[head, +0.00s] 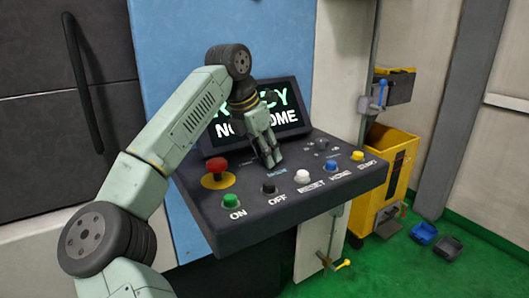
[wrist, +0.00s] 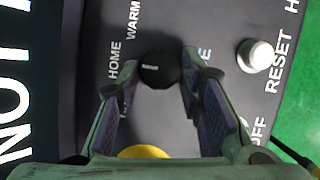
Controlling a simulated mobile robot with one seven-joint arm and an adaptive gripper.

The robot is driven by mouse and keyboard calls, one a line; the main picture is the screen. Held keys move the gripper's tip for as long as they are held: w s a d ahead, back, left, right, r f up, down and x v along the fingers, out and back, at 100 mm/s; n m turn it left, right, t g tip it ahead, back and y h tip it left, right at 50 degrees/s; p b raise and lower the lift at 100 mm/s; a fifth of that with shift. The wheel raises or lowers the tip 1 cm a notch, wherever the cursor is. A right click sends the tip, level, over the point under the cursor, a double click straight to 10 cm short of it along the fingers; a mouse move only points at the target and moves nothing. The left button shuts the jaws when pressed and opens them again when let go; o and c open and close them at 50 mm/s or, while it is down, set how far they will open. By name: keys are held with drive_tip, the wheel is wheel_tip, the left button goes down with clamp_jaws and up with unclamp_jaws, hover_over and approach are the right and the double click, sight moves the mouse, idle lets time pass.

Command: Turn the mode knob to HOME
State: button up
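The mode knob (wrist: 160,72) is a round black knob with a short white mark on its top, left of centre. In the wrist view the words HOME and WARM stand on the panel just left of it, and a third label is partly covered. My gripper (wrist: 160,60) is open, with one finger on each side of the knob. The right finger is very close to it; I cannot tell if it touches. In the head view my gripper (head: 271,163) points down at the control panel (head: 310,205) and hides the knob.
A red emergency button (head: 216,167) on a yellow disc stands left of my gripper. Green, black, white, blue and yellow buttons line the panel's front. Behind, a screen (head: 290,118) shows partly covered text, including HOME. A yellow cart (head: 385,180) stands at the right.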

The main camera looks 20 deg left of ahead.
drive_tip(key=o, duration=0.4)
drive_tip(key=shift+r, duration=0.1)
drive_tip(key=v, duration=1.2)
drive_tip(key=shift+s, duration=0.1)
